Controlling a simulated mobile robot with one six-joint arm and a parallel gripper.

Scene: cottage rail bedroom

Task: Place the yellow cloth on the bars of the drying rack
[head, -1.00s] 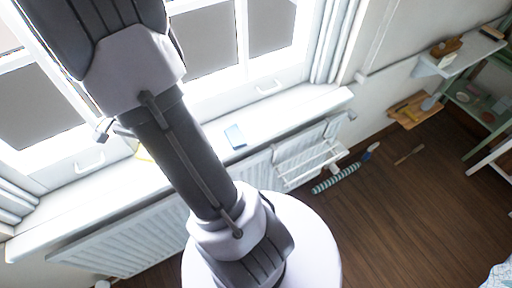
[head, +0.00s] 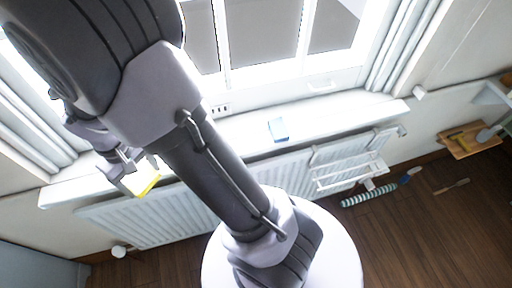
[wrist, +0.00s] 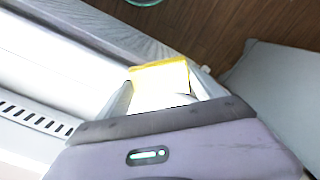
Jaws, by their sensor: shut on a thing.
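The yellow cloth (head: 144,181) is held by my gripper (head: 128,172) at the left of the head view, in front of the window sill. In the wrist view the cloth (wrist: 160,75) sits between the fingers, overexposed to near white with a yellow edge. My gripper is shut on it. The white drying rack (head: 345,172) hangs on the right part of the radiator, its bars standing out into the room. It lies well to the right of my gripper, and nothing is seen on its bars.
A light blue item (head: 278,129) lies on the window sill (head: 345,110). The radiator (head: 130,222) runs below it. A striped roll (head: 369,195) and a brush (head: 452,186) lie on the wooden floor near the rack. A wooden wall shelf (head: 470,143) is at the right.

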